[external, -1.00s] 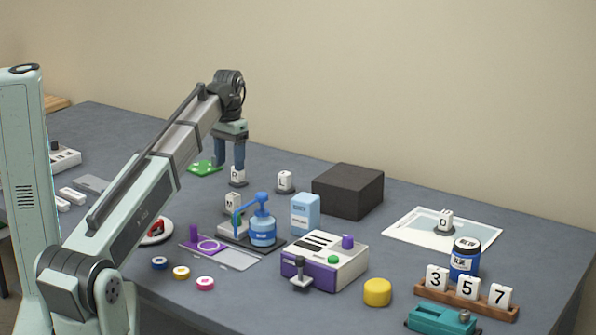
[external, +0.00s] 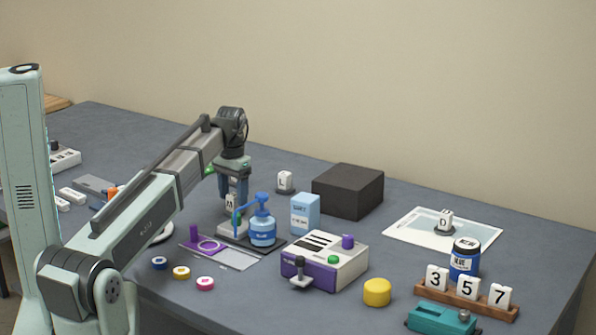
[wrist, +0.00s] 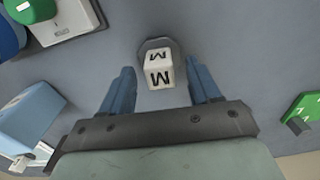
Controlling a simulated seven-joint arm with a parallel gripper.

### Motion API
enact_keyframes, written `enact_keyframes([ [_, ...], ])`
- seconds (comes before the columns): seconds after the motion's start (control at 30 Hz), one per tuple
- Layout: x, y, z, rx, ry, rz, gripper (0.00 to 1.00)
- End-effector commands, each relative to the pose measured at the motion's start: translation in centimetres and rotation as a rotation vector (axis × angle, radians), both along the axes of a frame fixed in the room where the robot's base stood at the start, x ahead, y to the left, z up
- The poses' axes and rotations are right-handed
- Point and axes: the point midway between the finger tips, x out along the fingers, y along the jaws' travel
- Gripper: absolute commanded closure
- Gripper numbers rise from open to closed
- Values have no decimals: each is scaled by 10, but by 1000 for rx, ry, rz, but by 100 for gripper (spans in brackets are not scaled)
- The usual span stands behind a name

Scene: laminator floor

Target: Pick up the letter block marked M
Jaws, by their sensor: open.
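The white letter block marked M (wrist: 158,74) sits on a small dark round base in the wrist view, with the letter on two visible faces. In the external view the block (external: 231,201) is partly hidden by my gripper (external: 233,194) and by the blue pump. My gripper (wrist: 160,86) is open, with one blue finger on each side of the block in the wrist view. Neither finger visibly touches it. The external view shows the fingers coming down at the block from above.
The blue pump bottle (external: 263,230) stands close in front of the block. A light blue carton (external: 305,214), block L (external: 284,181) and a dark box (external: 348,190) stand to the right. A green piece (wrist: 303,117) lies at the right in the wrist view.

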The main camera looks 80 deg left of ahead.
Motion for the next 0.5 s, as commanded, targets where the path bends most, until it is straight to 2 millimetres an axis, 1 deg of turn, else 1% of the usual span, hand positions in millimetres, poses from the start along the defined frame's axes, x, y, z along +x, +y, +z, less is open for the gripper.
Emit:
enact_keyframes([
  [0.03,0,-1,-8,-2,1,0,38],
  [0.1,0,-1,-15,-2,1,0,38],
  [0.2,0,0,-22,0,0,0,38],
  [0.4,0,0,-22,0,0,0,38],
  [0.43,0,0,-22,0,0,0,39],
  [0.5,0,0,-22,0,0,0,46],
])
